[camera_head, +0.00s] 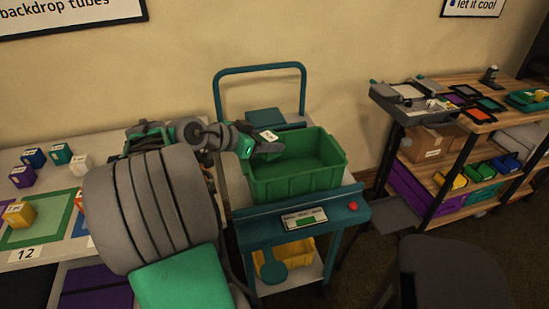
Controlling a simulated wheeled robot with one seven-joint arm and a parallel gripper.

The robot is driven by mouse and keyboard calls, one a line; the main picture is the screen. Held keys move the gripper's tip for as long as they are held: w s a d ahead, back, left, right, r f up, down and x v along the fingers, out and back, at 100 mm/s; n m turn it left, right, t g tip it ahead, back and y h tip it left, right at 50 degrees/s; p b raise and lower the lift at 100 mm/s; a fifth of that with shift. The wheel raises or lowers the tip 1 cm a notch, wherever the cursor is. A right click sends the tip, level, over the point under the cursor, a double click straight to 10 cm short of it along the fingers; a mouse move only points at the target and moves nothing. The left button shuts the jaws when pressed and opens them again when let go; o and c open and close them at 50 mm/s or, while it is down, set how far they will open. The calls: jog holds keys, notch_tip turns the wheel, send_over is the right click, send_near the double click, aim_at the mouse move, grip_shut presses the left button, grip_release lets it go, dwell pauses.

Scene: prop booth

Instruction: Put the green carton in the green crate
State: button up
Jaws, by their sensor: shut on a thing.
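The green crate (318,184) is open-topped and stands on a teal cart near the middle of the view. Its visible inside looks empty. My gripper (270,146) is at the crate's left back rim, at about rim height or a little above. It is shut on a small carton (269,135) with a pale labelled top. The fingers and dim light hide most of the carton's sides, so its colour is hard to make out. I cannot tell whether the carton is over the crate's opening.
The left table holds several small cartons, including a teal one (61,154), a purple one (22,176) and a yellow one (18,215). The cart's tall handle (259,70) rises behind the crate. A wooden shelf unit (476,122) stands right; a dark chair (446,270) is front right.

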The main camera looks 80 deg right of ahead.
jog(key=shift+d+f, duration=0.7)
jog(key=shift+f, duration=0.85)
jog(key=shift+d+f, duration=0.7)
jog(key=shift+f, duration=0.85)
jog(key=shift+d+f, duration=0.7)
jog(key=shift+f, duration=0.85)
jog(key=shift+f+b, duration=0.2)
jog(key=shift+b, duration=0.3)
jog(key=o, duration=1.5)
jog(key=shift+s+a+f, duration=0.1)
